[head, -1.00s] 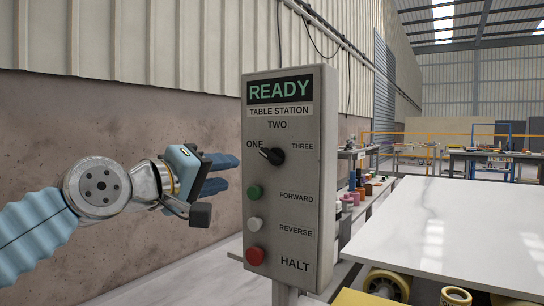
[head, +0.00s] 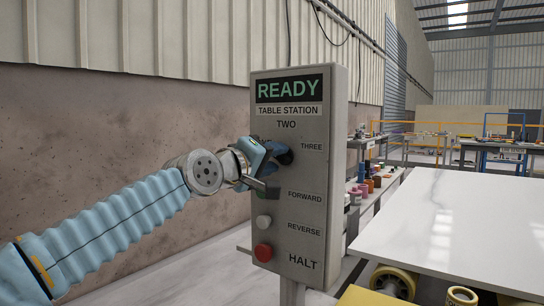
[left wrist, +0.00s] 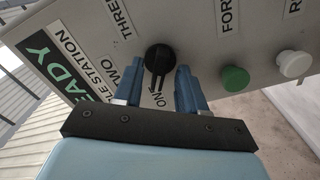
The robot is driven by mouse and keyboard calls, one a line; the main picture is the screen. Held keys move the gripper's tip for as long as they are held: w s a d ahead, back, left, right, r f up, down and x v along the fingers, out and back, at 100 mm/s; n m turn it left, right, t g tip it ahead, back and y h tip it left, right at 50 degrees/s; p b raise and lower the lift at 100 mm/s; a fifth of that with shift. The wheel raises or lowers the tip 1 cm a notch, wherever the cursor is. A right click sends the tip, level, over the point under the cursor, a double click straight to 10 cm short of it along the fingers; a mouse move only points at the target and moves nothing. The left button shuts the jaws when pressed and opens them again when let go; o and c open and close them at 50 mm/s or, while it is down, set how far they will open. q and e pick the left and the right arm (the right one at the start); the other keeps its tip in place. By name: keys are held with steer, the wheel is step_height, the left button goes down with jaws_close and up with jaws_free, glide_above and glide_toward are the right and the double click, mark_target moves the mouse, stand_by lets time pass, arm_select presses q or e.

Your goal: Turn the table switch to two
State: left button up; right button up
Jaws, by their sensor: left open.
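The grey table station panel (head: 322,180) stands upright, with READY on its display. Its black rotary switch (left wrist: 158,58) has labels ONE, TWO and THREE around it. In the left wrist view the knob's pointer is toward ONE. My left gripper (head: 272,155) is at the panel's front, over the switch. In the left wrist view the open blue fingers (left wrist: 160,78) are on either side of the knob's pointer end; contact cannot be told. In the head view the gripper hides the ONE label and most of the knob. My right gripper is not in view.
Below the switch are a green button (left wrist: 235,79), a white button (head: 264,221) and a red button (head: 263,251). A white stone slab (head: 460,225) lies to the right of the panel. A plain wall (head: 120,140) stands behind my arm.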

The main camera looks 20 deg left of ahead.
arm_select(q)
jaws_close()
steer(key=shift+m, duration=0.4)
steer(key=m+b, duration=0.2)
steer(key=m, duration=0.2)
steer(key=shift+f+m, duration=0.1)
steer(key=shift+m, duration=0.2)
steer(key=m+b, duration=0.1)
steer(key=m, duration=0.2)
steer(key=shift+d+m+b, duration=0.1)
steer(key=shift+m+b, duration=0.25)
steer(key=shift+m, duration=1.25)
